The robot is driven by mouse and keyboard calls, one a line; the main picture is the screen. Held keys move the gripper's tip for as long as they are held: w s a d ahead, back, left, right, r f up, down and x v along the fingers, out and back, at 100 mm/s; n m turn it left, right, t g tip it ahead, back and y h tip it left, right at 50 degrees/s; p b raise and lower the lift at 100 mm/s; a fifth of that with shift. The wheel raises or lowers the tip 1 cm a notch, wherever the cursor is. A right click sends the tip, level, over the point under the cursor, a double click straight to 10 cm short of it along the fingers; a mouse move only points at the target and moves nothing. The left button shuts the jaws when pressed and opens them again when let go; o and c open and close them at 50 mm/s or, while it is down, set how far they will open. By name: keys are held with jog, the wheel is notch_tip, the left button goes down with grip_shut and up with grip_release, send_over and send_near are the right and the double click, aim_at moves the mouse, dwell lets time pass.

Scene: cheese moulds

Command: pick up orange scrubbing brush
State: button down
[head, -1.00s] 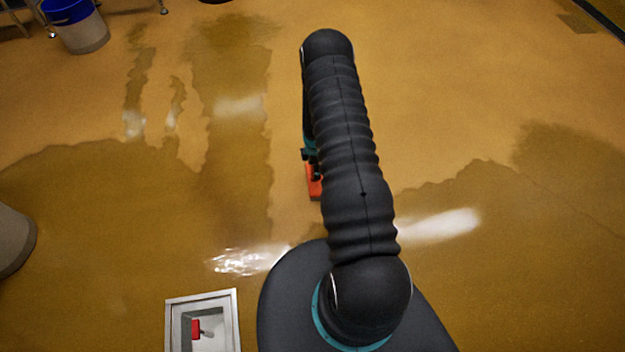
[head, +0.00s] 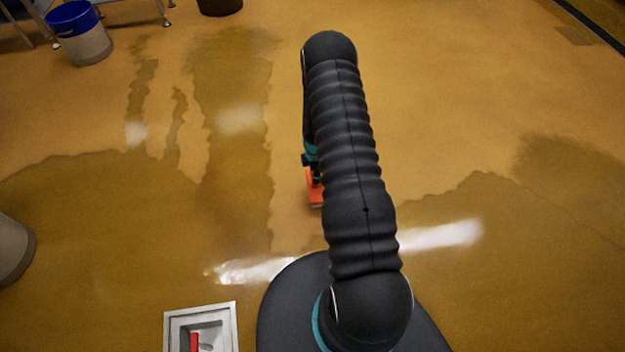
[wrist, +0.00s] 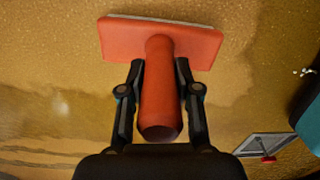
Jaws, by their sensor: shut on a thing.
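The orange scrubbing brush (wrist: 160,95) fills the middle of the wrist view, with its wide head at the top and its thick handle toward me. My gripper (wrist: 160,75) is shut on the handle, one finger on each side. In the head view the brush (head: 315,190) shows only in part, as an orange patch beside my arm. My arm hides the rest of it and most of the gripper there. The wet floor lies behind the brush in the wrist view.
A metal-framed floor recess (head: 232,325) with a red item (head: 194,342) in it lies at the lower left. A white bucket with blue inside (head: 85,40) stands at the top left. A grey bin (head: 12,250) is at the left edge. The wet floor to the right is open.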

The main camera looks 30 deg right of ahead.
jog(key=s+d+r, duration=0.7)
jog(key=s+d, duration=0.1)
jog(key=shift+s+d+r, duration=0.15)
jog(key=shift+r, duration=0.2)
